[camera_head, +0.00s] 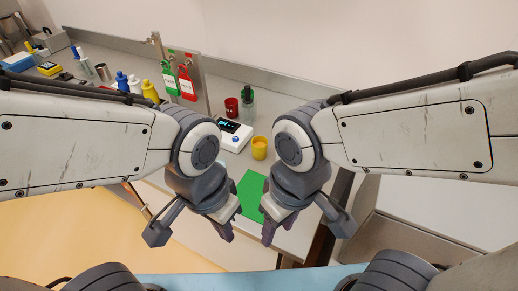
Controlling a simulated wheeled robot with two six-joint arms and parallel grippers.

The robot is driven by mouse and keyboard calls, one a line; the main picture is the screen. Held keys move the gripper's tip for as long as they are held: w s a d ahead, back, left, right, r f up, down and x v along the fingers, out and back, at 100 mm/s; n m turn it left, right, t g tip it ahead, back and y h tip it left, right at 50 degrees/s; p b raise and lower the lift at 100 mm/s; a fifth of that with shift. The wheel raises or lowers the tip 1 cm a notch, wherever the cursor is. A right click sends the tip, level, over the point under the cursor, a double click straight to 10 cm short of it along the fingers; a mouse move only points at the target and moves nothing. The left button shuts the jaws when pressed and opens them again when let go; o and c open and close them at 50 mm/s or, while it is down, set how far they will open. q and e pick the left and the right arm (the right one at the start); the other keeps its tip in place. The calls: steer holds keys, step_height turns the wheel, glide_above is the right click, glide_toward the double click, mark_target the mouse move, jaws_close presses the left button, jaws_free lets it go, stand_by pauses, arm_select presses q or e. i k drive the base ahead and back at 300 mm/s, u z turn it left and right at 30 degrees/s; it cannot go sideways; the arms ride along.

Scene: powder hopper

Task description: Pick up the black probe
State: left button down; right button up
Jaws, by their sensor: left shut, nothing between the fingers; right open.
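I cannot make out the black probe for certain; it may be hidden by my arms or too small to tell. A white pH meter (236,137) with a dark lit display stands on the bench beyond my grippers. A dark, greenish bottle-like thing (248,103) stands behind it. My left gripper (224,230) is shut and empty, pointing down at the left of the green mat (250,188). My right gripper (269,230) is open and empty, pointing down near the mat's front right.
A yellow cup (259,148) stands right of the meter, and a red cup (232,107) behind it. Red and green tags (186,82) hang on a rack at the back left. Several bottles (122,82) stand at the left. The bench's front corner (300,240) lies below my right gripper.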

mark_target(248, 99)
steer(key=u, duration=0.25)
steer(key=k, duration=0.4)
steer(key=u, duration=1.05)
steer(key=k, duration=0.95)
steer(key=u, duration=0.7)
steer(key=i, duration=1.4)
steer(key=z, duration=0.45)
steer(key=i, duration=1.05)
steer(key=z, duration=1.65)
steer(key=i, duration=0.85)
steer(key=z, duration=0.9)
